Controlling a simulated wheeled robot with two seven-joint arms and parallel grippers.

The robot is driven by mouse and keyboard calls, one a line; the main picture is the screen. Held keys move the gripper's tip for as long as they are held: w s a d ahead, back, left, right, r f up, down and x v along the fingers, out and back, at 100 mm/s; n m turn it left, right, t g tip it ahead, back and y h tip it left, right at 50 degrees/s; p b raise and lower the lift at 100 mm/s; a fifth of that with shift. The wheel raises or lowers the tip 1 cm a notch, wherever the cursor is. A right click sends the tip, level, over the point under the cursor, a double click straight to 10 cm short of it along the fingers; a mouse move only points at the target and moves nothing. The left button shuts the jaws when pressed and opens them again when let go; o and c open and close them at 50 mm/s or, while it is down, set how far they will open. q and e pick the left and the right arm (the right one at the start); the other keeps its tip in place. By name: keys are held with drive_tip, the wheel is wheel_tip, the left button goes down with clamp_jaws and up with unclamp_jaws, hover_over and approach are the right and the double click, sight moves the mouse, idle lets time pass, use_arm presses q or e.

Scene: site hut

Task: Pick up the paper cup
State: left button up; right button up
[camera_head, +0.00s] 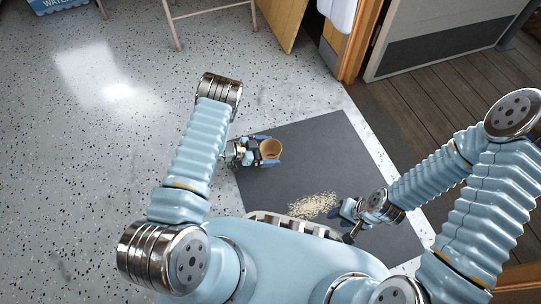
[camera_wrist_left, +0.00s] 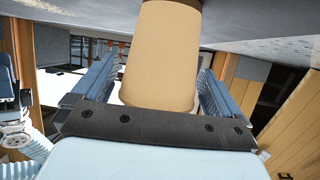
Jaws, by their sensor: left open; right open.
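The tan paper cup (camera_head: 270,148) is over the dark mat in the head view, with its round opening facing up toward the camera. My left gripper (camera_head: 262,151) is at the cup, with its fingers on either side of it. In the left wrist view the cup (camera_wrist_left: 160,55) stands between the two blue fingers of my left gripper (camera_wrist_left: 153,88). The fingers are open, and a gap shows on each side of the cup. My right gripper (camera_head: 350,222) is open and empty low over the mat, right of a pale pile; its fingertips are partly hidden.
A dark grey mat (camera_head: 300,135) lies on the speckled floor (camera_head: 110,140). A pile of pale crumbs or grains (camera_head: 313,206) lies on the mat near my body. A wooden door (camera_head: 284,20) and a grey panel (camera_head: 440,40) stand at the back. Open floor lies to the left.

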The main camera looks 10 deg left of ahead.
use_arm(q)
drive_tip(key=shift+w+d+f, duration=0.15)
drive_tip(key=shift+w+d, duration=0.1)
drive_tip(key=shift+d, duration=0.1)
drive_tip(key=shift+c, duration=0.3)
drive_tip(key=c, duration=0.7)
drive_tip(key=shift+c, duration=0.2)
